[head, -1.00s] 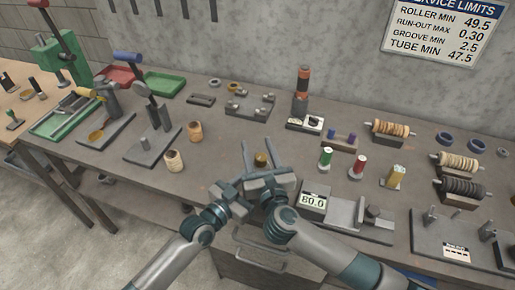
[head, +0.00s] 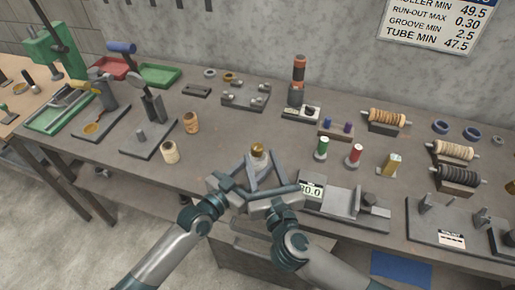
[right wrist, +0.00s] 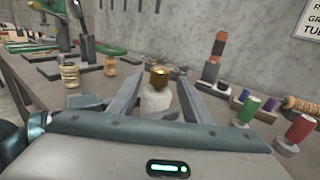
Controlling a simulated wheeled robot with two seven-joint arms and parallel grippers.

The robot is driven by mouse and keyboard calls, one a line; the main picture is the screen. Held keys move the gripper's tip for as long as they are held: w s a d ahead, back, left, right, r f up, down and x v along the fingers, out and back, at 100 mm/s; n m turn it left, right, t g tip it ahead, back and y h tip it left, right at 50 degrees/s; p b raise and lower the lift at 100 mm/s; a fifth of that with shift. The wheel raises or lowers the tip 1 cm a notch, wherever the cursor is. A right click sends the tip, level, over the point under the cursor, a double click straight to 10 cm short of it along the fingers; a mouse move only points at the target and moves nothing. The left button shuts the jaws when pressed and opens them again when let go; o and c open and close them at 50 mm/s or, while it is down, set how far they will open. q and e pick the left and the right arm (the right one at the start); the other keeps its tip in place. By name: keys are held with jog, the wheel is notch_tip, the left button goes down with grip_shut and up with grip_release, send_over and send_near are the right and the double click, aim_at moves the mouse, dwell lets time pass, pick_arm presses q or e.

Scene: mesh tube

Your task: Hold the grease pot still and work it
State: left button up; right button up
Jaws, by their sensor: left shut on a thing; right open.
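The grease pot is a small pale pot with a brass cap (head: 258,150) on the bench, in front of my body. In the right wrist view the pale pot body (right wrist: 157,101) stands upright under its cap. My left gripper (head: 247,172) comes from the left and is shut on the pot, low down; its contact is partly hidden. My right gripper (head: 267,172) is open, its fingers spread on both sides of the pot. In the right wrist view the cap stands between the right gripper's fingers (right wrist: 160,90), with gaps showing beside it. The pot's base is hidden.
A digital gauge stand (head: 345,203) is close to the right of my grippers. Two tan spools (head: 170,152) stand to the left. The bench between spools and pot is clear.

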jog(key=shift+v, duration=1.75)
jog(key=shift+w+d+r+y, duration=0.1)
jog(key=shift+y, duration=0.2)
jog(key=n+g+y, duration=0.4)
jog(key=n+y, duration=0.2)
jog(key=y, duration=0.2)
send_near(261, 152)
jog(key=shift+d+r, duration=0.15)
jog(key=shift+r, duration=0.1)
jog(key=shift+f+x, duration=0.15)
jog(key=shift+x, duration=2.8)
jog(key=shift+f+x, duration=0.2)
jog(key=shift+x, duration=2.8)
jog(key=shift+c, duration=0.2)
jog(key=c, duration=1)
